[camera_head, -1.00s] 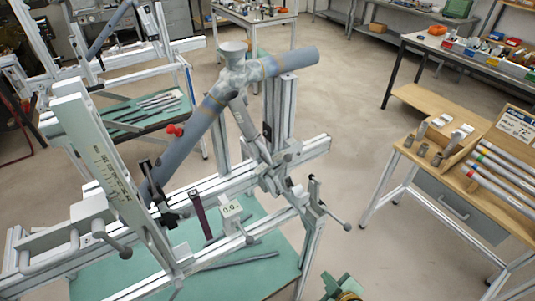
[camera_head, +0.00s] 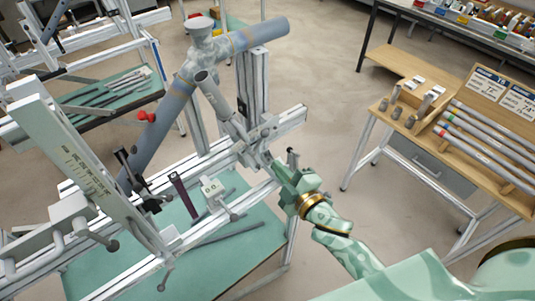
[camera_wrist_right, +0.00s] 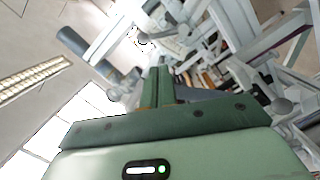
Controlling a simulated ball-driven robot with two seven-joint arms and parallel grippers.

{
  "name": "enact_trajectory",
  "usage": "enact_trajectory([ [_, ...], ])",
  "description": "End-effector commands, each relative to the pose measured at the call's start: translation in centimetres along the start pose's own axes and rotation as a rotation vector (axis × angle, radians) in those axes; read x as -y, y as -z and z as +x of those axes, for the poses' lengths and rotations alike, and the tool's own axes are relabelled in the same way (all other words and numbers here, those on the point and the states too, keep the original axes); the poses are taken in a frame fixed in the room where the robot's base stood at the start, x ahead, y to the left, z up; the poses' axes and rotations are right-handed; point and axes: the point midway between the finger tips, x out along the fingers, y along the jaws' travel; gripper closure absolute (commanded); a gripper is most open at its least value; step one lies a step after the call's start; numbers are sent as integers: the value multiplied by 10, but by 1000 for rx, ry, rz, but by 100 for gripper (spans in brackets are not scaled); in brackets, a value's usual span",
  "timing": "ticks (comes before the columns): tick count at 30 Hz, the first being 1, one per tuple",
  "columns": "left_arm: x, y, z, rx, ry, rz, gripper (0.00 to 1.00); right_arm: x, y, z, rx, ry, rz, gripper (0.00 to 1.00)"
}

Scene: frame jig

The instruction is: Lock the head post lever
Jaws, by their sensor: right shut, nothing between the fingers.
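The jig holds a grey bicycle frame (camera_head: 170,105) on aluminium rails. A pale clamp (camera_head: 250,145) sits on the rail at the foot of an upright post (camera_head: 253,85). My right gripper (camera_head: 277,168) is shut and empty, at the right side of this clamp. It covers the clamp's lower right part, where a lever may be, and I cannot tell whether it touches. A small dark upright handle (camera_head: 292,157) shows just behind the gripper. My left gripper is out of view.
A grey slanted plate with levers (camera_head: 75,160) stands at the left of the jig. A small white gauge (camera_head: 213,188) and a dark purple strip (camera_head: 183,196) are by the rail, above a green tabletop (camera_head: 110,275). A wooden bench (camera_head: 455,160) stands at right; the floor between is clear.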

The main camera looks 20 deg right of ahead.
Motion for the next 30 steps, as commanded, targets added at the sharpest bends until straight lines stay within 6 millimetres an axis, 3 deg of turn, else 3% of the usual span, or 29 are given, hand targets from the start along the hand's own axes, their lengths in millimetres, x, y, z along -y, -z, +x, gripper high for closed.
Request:
enact_trajectory([
  [15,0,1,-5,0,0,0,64,0,0,83,1,0,0,100],
  [21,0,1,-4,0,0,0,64,1,0,94,1,1,1,100],
  [30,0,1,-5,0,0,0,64,0,0,94,1,2,1,100],
])
